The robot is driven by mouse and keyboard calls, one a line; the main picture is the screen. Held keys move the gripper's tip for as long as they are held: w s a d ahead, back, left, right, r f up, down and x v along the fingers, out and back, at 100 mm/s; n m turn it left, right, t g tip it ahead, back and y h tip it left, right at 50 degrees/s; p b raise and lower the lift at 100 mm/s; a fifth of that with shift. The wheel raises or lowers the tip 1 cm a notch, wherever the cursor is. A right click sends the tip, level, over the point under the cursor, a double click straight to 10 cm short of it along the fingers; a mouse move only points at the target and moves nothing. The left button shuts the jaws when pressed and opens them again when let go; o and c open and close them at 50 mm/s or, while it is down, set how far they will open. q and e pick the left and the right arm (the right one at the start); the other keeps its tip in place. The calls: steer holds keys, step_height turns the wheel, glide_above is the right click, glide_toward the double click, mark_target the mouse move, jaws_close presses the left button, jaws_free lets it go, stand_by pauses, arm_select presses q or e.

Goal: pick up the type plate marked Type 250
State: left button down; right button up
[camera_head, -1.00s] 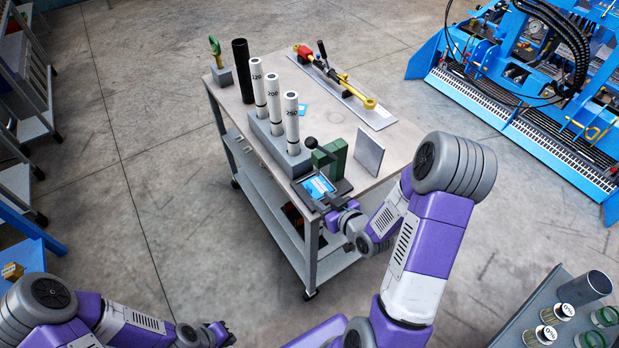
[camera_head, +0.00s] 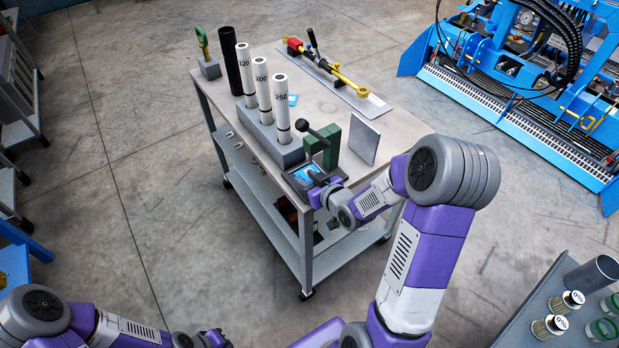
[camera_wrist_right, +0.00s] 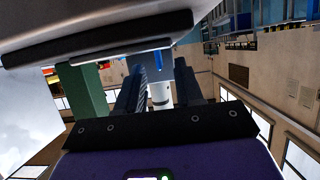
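A blue card-like plate (camera_head: 304,174) lies at the table's near corner, in front of a green hand press (camera_head: 330,147). It is partly covered by my right gripper, and its lettering is too small to read. My right gripper (camera_head: 320,182) is low over or at the plate's right edge; contact cannot be told. In the right wrist view its two dark fingers (camera_wrist_right: 158,92) stand apart, with a white cylinder behind the gap. A thin blue strip (camera_wrist_right: 158,62) shows above the gap; I cannot tell what it is. My left gripper (camera_head: 214,341) is at the bottom edge, away from the table.
White tubes marked 120, 200 and 250 (camera_head: 282,100) stand in a grey block (camera_head: 268,135) beside the plate. A black tube (camera_head: 230,62) stands behind. A grey upright panel (camera_head: 364,140) is right of the press. Another small blue card (camera_head: 293,100) lies farther back.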

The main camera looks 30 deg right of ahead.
steer(key=shift+x, duration=0.85)
steer(key=shift+c, duration=0.4)
jaws_close()
